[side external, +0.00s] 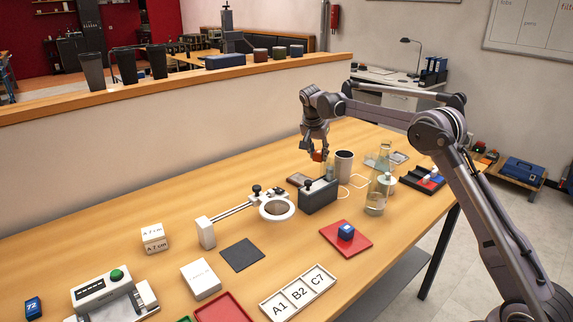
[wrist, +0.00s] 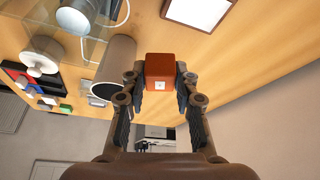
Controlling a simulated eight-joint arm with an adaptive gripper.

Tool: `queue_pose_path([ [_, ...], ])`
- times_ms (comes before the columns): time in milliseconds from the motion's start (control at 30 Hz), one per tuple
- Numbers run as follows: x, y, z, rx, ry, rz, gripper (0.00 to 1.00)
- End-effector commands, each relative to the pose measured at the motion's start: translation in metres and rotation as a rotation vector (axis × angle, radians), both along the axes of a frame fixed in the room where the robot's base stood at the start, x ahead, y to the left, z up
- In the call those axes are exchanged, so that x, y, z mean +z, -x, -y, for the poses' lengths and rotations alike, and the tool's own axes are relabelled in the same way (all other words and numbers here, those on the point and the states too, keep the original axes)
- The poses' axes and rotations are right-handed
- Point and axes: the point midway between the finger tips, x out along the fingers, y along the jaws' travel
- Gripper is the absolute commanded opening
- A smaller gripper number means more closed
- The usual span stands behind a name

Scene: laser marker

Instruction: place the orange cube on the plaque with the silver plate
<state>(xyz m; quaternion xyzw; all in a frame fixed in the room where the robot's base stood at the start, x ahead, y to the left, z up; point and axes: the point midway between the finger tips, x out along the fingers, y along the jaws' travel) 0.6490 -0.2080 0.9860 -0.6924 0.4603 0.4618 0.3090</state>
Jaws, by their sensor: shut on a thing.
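My gripper (side external: 318,153) is shut on the orange cube (side external: 317,157) and holds it above the far part of the bench. In the wrist view the cube (wrist: 160,66) sits between the two fingertips (wrist: 160,80). A brown-edged plaque with a pale, silvery plate (wrist: 200,8) lies at the top of the wrist view, apart from the cube and cut by the frame edge. In the side view a small brown-edged plaque (side external: 298,179) lies below and left of my gripper, partly behind a grey box. Its plate is too small to tell clearly.
A dark cup (side external: 344,166) stands close to the right of my gripper; it is beside the fingers in the wrist view (wrist: 117,65). A grey box (side external: 318,196) with a black knob and a glass flask (side external: 376,195) stand nearer. A low wall runs behind the bench.

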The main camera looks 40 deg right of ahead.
Motion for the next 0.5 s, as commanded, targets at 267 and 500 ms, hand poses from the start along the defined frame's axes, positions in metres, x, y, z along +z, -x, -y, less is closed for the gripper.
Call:
queue_pose_path([
  [267, -0.027, -0.032, -0.033, 0.001, 0.001, -0.001, 0.12],
  [500, -0.039, -0.039, -0.039, -0.001, 0.001, 0.0, 0.12],
])
